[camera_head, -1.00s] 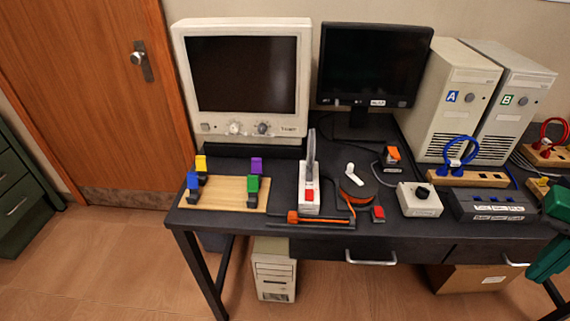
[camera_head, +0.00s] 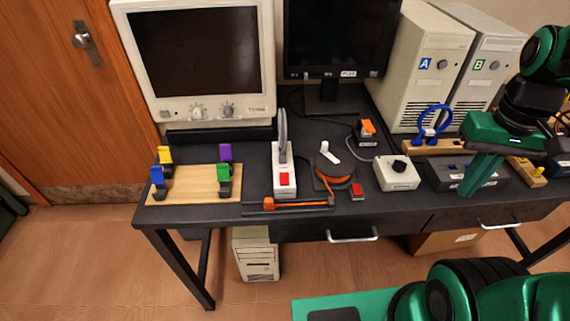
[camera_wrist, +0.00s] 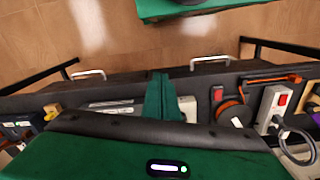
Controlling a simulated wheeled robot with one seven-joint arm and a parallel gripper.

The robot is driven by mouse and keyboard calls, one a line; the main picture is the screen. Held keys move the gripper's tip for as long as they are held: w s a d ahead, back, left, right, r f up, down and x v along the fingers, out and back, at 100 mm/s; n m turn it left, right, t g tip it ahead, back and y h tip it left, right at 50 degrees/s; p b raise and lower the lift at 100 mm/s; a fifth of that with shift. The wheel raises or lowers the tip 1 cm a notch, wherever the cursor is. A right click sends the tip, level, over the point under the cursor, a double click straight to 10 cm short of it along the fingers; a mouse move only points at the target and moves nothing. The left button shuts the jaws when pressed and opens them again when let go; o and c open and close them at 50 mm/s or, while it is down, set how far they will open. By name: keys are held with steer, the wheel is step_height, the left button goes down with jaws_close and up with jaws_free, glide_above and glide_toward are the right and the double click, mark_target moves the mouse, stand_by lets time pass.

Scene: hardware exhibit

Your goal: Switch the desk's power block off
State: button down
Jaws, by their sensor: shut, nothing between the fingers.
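The power block, a white strip with a red rocker switch (camera_head: 284,180), stands on the dark desk left of centre in the head view. A thick grey cable rises from its far end. The block (camera_wrist: 270,108) also shows at the right of the wrist view, with its red switch upward. I cannot tell the switch's position. My green gripper (camera_head: 467,190) is shut and empty at the right side of the desk, well right of the block. In the wrist view my gripper (camera_wrist: 160,78) points toward the desk's front edge, apart from the block.
An orange-and-black bar tool (camera_head: 290,205) lies before the block; an orange-rimmed disc (camera_head: 332,175) and a small red button (camera_head: 357,191) are to its right. A white knob box (camera_head: 397,174) stands between them and my gripper. Wooden board with coloured clips (camera_head: 196,186) is left.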

steer(key=w+a+r+n, duration=0.2)
steer(key=w+a+n, duration=0.3)
steer(key=w, duration=0.2)
step_height(320, 180, up, 2)
steer(key=n+t, duration=0.1)
steer(key=n, duration=1.5)
glide_above(284, 175)
steer(key=s, duration=0.2)
steer(key=shift+a, duration=0.1)
steer(key=f, duration=0.4)
steer(key=w+f, duration=0.1)
steer(key=f, duration=0.8)
steer(key=shift+w+f, duration=0.35)
steer(key=shift+f, duration=0.05)
